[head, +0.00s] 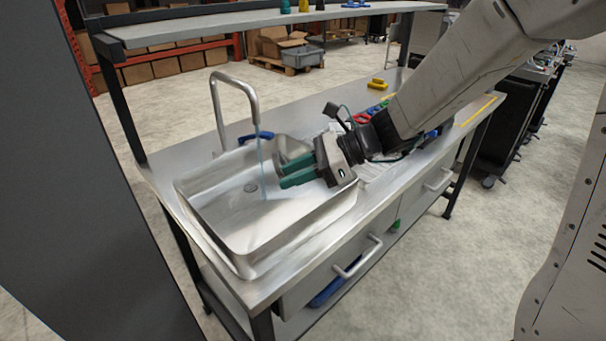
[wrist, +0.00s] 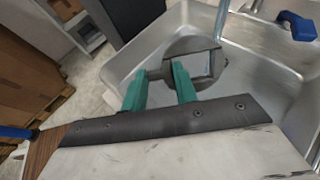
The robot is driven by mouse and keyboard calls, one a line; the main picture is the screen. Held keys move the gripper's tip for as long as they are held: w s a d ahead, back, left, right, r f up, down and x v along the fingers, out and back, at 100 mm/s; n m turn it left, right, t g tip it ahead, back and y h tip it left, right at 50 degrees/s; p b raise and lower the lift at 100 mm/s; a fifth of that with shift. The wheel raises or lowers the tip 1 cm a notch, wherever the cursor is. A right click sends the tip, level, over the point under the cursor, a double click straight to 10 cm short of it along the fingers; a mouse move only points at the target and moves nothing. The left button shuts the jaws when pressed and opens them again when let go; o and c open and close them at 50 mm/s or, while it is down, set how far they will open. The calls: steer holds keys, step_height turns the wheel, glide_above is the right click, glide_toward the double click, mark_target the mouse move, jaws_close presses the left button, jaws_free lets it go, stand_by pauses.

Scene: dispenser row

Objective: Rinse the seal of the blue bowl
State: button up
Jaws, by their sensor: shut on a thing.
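My gripper (head: 281,173) has green fingers and reaches over the right part of the steel sink (head: 215,238). In the wrist view, my gripper (wrist: 158,78) is shut on a dark grey ring-like part (wrist: 180,47), which I take to be the seal. The part juts out beyond the fingers, with a pale opening in it. In the head view the seal cannot be made out. A thin bluish water stream (head: 261,165) falls from the tap (head: 252,92) into the sink, left of the fingertips. I cannot identify a blue bowl for sure.
A blue piece (head: 256,137) lies at the sink's back rim; it also shows in the wrist view (wrist: 297,25). Red, green and yellow things stand on the bench (head: 400,98) behind my arm. A shelf (head: 220,25) runs above the back of the bench.

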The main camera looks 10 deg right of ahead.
steer(key=w+a, duration=0.4)
steer(key=w, duration=0.2)
steer(key=shift+f, duration=0.35)
steer(key=shift+s, duration=0.1)
stand_by(3.2)
steer(key=s+d+r, duration=0.1)
steer(key=s+d, duration=0.4)
steer(key=s, duration=0.2)
steer(key=shift+s+r, duration=0.2)
steer(key=shift+r, duration=0.05)
stand_by(0.4)
